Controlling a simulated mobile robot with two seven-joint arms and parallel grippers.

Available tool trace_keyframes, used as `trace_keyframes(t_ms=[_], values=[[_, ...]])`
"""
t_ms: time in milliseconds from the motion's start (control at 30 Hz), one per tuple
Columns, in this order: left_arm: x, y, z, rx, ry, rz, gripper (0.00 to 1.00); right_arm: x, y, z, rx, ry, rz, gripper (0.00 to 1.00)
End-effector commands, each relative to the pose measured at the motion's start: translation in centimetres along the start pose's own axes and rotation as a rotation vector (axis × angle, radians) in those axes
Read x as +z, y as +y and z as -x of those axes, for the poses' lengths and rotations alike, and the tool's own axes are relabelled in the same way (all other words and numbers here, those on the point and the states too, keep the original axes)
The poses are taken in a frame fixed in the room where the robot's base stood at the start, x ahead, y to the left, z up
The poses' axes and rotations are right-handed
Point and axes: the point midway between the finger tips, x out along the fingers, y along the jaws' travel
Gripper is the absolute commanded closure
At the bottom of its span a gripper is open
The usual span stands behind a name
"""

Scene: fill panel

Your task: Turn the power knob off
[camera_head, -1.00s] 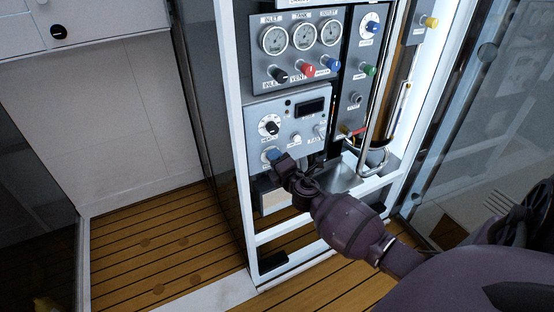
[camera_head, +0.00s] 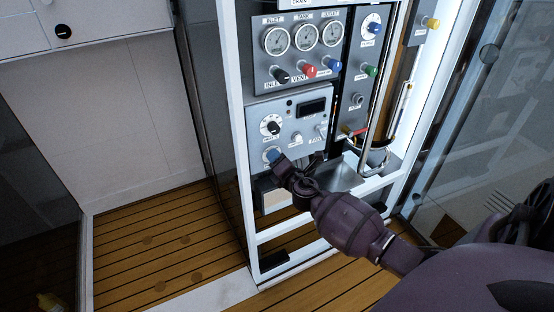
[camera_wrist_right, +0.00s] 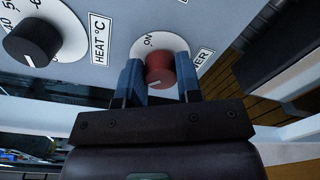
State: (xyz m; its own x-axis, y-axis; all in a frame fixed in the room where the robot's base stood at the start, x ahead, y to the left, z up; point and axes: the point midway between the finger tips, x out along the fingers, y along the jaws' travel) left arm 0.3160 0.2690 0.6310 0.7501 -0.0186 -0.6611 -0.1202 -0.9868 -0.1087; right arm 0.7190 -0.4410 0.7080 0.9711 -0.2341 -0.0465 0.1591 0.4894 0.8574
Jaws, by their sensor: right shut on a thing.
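The power knob (camera_wrist_right: 159,70) is a red knob on a white round dial, in the right wrist view. "ON" is printed on the dial and a partly covered label ending in "WER" stands beside it. A light pointer mark shows on the knob's lower edge. My right gripper (camera_wrist_right: 160,82) has its blue fingers on either side of the knob and is shut on it. In the head view, my right gripper (camera_head: 274,157) is at the lower left of the grey control panel (camera_head: 291,108) and hides the knob. My left gripper is not in view.
A black heat knob (camera_wrist_right: 33,42) sits beside the power knob in the wrist view. Above are gauges (camera_head: 304,37) and black, red and blue valve knobs (camera_head: 309,71). A bent metal pipe (camera_head: 393,128) stands right of the panel.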

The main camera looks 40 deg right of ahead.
Motion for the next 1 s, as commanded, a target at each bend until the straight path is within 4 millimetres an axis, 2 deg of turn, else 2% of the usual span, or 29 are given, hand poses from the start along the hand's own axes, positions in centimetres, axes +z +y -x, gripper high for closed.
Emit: trace_keyframes(t_ms=[67,100,233,533,667,833,1000], values=[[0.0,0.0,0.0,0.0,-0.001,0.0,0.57,0.0,-0.1,0.0,-0.001,0.001,0.002,0.91],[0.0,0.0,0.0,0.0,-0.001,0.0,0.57,0.0,-0.1,0.0,-0.001,0.001,0.002,0.63],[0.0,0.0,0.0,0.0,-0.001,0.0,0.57,0.0,-0.1,0.0,-0.001,0.001,0.001,0.43],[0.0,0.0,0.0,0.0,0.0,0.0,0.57,0.0,0.0,0.1,0.0,0.0,0.0,0.42],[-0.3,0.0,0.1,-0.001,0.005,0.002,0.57,0.0,0.1,0.9,0.001,0.0,-0.001,0.42],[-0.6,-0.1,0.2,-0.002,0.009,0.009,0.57,0.1,0.1,3.3,0.001,-0.001,-0.001,0.42],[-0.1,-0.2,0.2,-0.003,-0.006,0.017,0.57,0.1,0.1,6.4,0.0,-0.001,-0.002,0.42]])
